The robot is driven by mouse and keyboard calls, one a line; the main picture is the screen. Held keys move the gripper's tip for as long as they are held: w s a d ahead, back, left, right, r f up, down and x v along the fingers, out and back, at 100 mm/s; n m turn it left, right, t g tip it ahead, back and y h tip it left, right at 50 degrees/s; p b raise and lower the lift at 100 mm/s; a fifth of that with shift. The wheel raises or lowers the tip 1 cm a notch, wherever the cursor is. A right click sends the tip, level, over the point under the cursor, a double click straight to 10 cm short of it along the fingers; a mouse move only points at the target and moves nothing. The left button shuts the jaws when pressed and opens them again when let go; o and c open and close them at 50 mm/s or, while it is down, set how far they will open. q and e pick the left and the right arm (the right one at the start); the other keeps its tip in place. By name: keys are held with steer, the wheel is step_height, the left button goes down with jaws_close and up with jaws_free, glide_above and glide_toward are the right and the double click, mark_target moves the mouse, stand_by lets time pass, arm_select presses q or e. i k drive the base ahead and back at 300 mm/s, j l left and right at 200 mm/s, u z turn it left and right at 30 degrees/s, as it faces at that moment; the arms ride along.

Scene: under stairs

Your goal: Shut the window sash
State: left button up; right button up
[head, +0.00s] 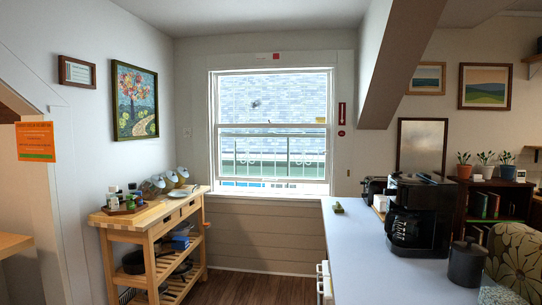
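The window (272,130) is in the back wall, in a white frame, with a brick wall and a green railing seen through its glass. A white horizontal rail (272,126) crosses it at mid height. The lower sash's bottom rail (272,180) appears to sit a little above the sill (272,191), with a thin strip of the outside showing between them. Neither of my grippers is in view.
A wooden cart (150,216) with jars and a tray stands at the left. A long white counter (375,250) with a black coffee maker (418,215) fills the right. Clear wood floor (240,288) lies between them up to the wall below the window.

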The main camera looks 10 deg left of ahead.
mark_target(327, 126)
steer(key=i+j+u, duration=0.25)
steer(key=i+j, duration=0.15)
steer(key=i+j+u, duration=0.25)
steer(key=i+j, duration=0.3)
steer(key=i, duration=0.25)
steer(key=i+j, duration=0.15)
steer(key=i, duration=0.2)
steer(key=i+j, duration=0.2)
steer(key=i, duration=0.2)
steer(key=i+z, duration=0.25)
steer(key=i, duration=0.4)
steer(key=i+z, duration=0.3)
steer(key=i, duration=0.4)
steer(key=i+l, duration=0.1)
steer(key=i, duration=1.25)
steer(key=i+l+z, duration=0.1)
steer(key=i, duration=1.2)
